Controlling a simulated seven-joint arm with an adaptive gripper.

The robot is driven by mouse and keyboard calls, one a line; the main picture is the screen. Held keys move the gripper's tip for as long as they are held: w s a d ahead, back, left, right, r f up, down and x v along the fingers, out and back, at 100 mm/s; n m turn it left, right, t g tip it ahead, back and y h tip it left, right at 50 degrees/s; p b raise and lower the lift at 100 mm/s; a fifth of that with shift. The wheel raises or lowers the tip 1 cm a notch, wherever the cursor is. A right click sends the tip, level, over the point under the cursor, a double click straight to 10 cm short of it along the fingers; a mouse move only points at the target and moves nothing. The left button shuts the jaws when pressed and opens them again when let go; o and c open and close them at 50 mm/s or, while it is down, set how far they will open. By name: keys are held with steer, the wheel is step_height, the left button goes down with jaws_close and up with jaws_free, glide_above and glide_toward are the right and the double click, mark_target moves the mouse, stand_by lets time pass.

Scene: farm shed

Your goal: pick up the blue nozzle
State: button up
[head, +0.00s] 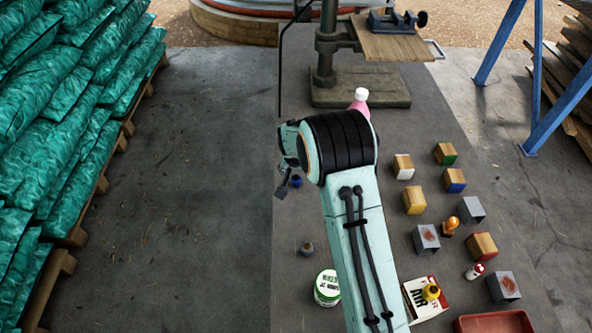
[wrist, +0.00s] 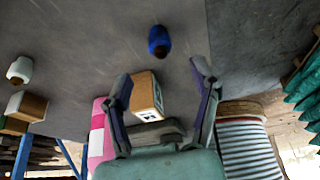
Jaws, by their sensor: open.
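The blue nozzle (head: 296,181) is small and dark blue.
A pink bottle (head: 360,101) stands behind my arm, near the drill press (head: 327,60). Several blocks (head: 415,201) fill the right side. A red tray (head: 495,322) lies at front right.

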mark_target(296, 177)
steer(key=x, duration=0.6)
steer(key=c, duration=1)
